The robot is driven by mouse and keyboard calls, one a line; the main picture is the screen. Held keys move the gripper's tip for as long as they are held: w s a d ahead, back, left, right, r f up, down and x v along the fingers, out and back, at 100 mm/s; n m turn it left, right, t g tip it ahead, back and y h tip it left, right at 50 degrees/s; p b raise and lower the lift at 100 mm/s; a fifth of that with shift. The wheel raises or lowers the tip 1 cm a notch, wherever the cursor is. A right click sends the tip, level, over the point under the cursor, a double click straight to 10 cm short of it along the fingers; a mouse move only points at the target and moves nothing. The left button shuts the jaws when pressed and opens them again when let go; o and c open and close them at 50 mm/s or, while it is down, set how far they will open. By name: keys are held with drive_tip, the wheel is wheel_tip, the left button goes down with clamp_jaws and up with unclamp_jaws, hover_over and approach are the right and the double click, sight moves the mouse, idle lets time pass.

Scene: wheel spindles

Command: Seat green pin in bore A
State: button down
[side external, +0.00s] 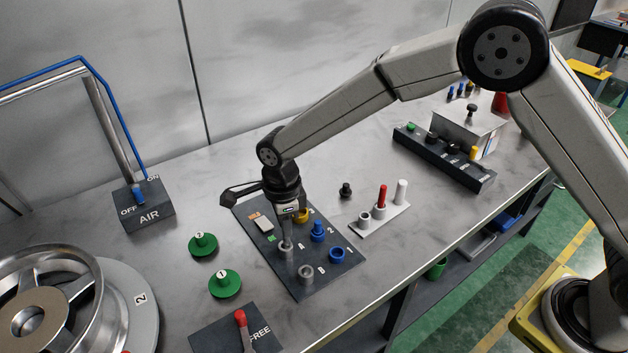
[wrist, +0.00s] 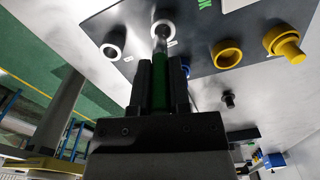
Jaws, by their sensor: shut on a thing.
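My gripper (wrist: 160,80) is shut on the green pin (wrist: 159,92), whose green body shows between the fingers in the wrist view. The pin's grey metal tip (wrist: 160,42) points at a pale ring (wrist: 165,25) and overlaps its near edge; I cannot tell whether it has entered. In the side view my gripper (side external: 288,226) points down directly over the grey post of bore A (side external: 287,252) on the dark plate (side external: 327,273). The pin is mostly hidden there. The bore B post (side external: 306,275) stands nearer the front and also shows in the wrist view (wrist: 112,51).
Blue pieces (side external: 318,231) and (side external: 337,255) and a yellow one (side external: 302,215) stand close right of my gripper. A pale rack (side external: 379,219) with a red pin is further right. Green discs (side external: 225,283) lie left of the plate. A red-handled lever (side external: 241,320) is in front.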

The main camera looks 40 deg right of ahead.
sight(285, 243)
drive_tip(key=shift+f, duration=0.1)
drive_tip(key=shift+w+f, duration=0.15)
drive_tip(key=shift+w+a+f, duration=0.1)
drive_tip(key=shift+f, duration=1.45)
drive_tip(key=shift+f, duration=0.15)
drive_tip(key=c, duration=0.6)
unclamp_jaws()
wheel_tip(285, 243, up, 12)
drive_tip(key=shift+r, duration=0.15)
